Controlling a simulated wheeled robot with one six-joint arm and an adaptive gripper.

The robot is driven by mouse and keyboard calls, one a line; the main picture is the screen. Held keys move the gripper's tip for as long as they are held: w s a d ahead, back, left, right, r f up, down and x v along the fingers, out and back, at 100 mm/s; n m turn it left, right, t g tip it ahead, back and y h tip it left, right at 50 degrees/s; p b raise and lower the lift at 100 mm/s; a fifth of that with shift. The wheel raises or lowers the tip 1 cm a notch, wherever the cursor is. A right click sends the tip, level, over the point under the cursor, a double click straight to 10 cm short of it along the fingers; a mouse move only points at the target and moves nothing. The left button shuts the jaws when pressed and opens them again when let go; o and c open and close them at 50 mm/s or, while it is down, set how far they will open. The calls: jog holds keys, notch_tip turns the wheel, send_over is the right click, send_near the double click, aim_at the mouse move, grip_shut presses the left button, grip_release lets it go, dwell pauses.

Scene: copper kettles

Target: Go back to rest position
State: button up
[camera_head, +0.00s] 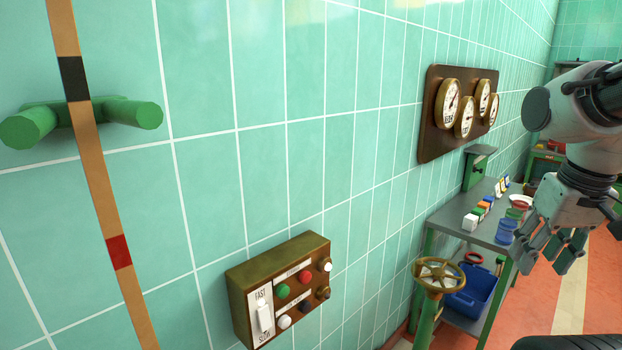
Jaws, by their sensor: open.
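My gripper (553,243) hangs at the right side of the view, pointing down with its fingers apart. It is open and nothing shows between its fingers. It appears in front of the right end of the grey work table, clear of the wall. My grey arm comes in from the right edge above it. The gripper hides part of the table's right end and the floor behind it.
A brass control box (288,286) with buttons and a FAST/SLOW switch, a gauge board (426,138) and green pegs (137,114) with a banded stick (96,170) are on the tiled wall. A brass handwheel (438,271) stands before the table (446,217). A blue bin (474,296) sits below.

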jog(key=a+r+t, duration=0.1)
jog(key=a+r+n+t, duration=0.1)
jog(key=r, duration=0.1)
jog(key=shift+a+r, duration=0.1)
jog(key=shift+r, duration=0.1)
dwell(1.7)
